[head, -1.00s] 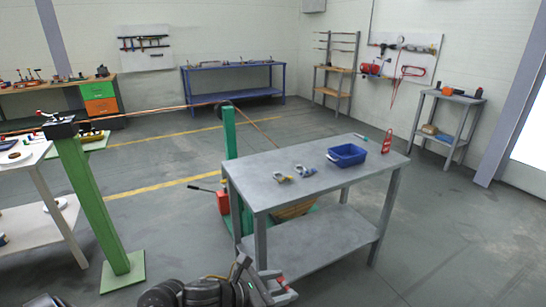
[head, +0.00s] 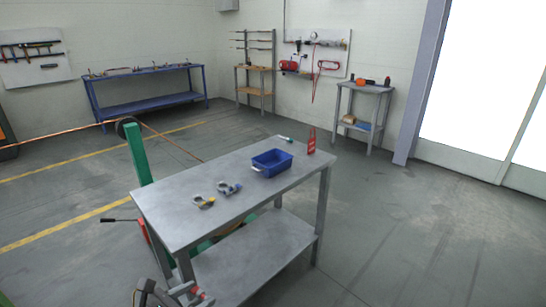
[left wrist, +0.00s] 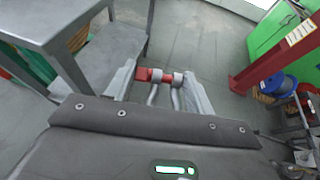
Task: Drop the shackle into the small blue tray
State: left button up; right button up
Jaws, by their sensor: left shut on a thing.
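The small blue tray (head: 273,170) stands on the grey metal table (head: 168,203), towards its far right end. My left gripper (left wrist: 158,88) is shut on a grey shackle with a red pin (left wrist: 166,77), seen between the fingers in the left wrist view. In the head view the gripper (head: 182,295) is at the bottom edge, at the near side of the table and mostly cut off. Only a bit of the red pin (head: 200,294) shows there. The tray is farther off and to the right of the gripper. My right gripper is not in view.
A shackle with a yellow pin (head: 203,201) and one with a blue pin (head: 229,187) lie on the tabletop left of the tray. A red rack (head: 311,143) stands right of it. A green post (head: 138,152) rises behind the table. The floor to the right is clear.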

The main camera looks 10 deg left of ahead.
aim_at(268, 166)
jog(key=i, duration=1.2)
